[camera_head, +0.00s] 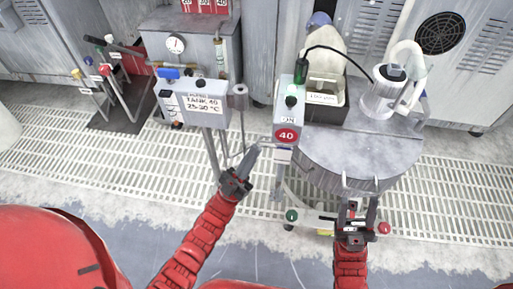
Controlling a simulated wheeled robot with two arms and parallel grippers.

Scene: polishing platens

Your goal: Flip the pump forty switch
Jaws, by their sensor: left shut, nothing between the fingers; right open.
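The pump 40 switch box (290,112) is a narrow pale grey box on a post, right of the middle. It bears a red label marked 40 (287,135), an ON label (289,119) and a small green-lit switch or lamp (291,101); the switch's exact position is too small to tell. My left gripper (256,148) is shut and empty. Its tips are just left of the box's lower edge; I cannot tell whether they touch it. My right gripper (359,200) is open and empty, in front of the round grey platen drum (345,160).
A grey TANK 40 box (203,106) stands to the left, with a cylinder (238,100) beside it. Pipes with coloured valves (110,78) stand far left. Grating covers the floor.

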